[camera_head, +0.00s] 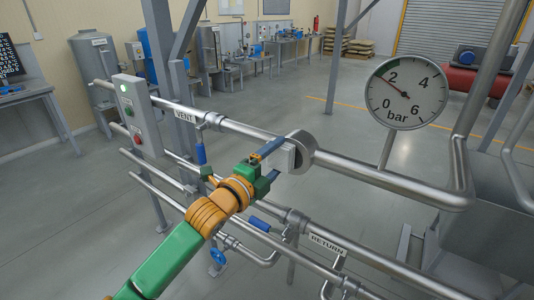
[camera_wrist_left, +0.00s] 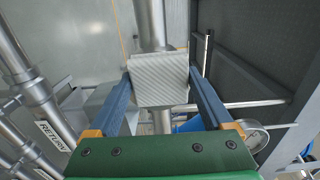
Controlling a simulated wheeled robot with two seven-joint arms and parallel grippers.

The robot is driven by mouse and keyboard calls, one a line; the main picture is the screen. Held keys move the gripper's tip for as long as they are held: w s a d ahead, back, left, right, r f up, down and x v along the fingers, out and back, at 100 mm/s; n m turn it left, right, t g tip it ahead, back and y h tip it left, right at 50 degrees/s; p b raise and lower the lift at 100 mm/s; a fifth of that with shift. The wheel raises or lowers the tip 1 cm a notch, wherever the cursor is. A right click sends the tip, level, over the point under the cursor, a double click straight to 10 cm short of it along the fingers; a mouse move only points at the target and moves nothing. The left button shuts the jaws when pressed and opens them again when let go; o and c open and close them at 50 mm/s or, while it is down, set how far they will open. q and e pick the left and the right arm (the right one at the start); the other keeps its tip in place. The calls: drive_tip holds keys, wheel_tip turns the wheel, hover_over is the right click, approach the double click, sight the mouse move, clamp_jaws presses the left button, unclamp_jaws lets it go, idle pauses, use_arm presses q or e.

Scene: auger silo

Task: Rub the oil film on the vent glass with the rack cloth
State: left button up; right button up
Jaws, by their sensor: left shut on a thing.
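The rack cloth (camera_head: 284,157) is a pale grey ribbed pad. My left gripper (camera_head: 275,156) is shut on it, with a blue finger on either side. In the left wrist view the cloth (camera_wrist_left: 158,82) fills the space between the fingertips, in front of a metal pipe. In the head view the cloth is up against, or very close to, the round metal vent glass fitting (camera_head: 306,149) on the VENT pipe; I cannot tell if they touch. The glass face and any oil film are hidden. My right gripper is not in view.
A pressure gauge (camera_head: 406,92) stands on the pipe to the right. A control box (camera_head: 134,113) with a green light is at the left. The RETURN pipe (camera_head: 345,254) runs below, with blue-handled valves nearby. The floor behind is mostly clear.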

sight(308, 160)
use_arm(q)
drive_tip(key=shift+s+d, duration=0.9)
drive_tip(key=shift+d, duration=0.3)
drive_tip(key=shift+s+d+p, duration=0.2)
drive_tip(key=shift+s+d, duration=0.3)
drive_tip(key=shift+d, duration=0.2)
drive_tip(key=shift+s+d+p, duration=0.2)
drive_tip(key=shift+s+d, duration=0.3)
drive_tip(key=shift+d, duration=0.2)
drive_tip(key=shift+r, duration=0.1)
drive_tip(key=shift+w+a+p, duration=0.35)
drive_tip(key=shift+w+a, duration=0.35)
drive_tip(key=shift+a, duration=0.25)
drive_tip(key=shift+w+a+p, duration=0.3)
drive_tip(key=shift+w+a, duration=0.35)
drive_tip(key=shift+a, duration=0.3)
drive_tip(key=s+a+p, duration=0.2)
drive_tip(key=a+p, duration=0.1)
drive_tip(key=a, duration=0.4)
drive_tip(key=shift+p, duration=0.35)
drive_tip(key=shift+s, duration=0.1)
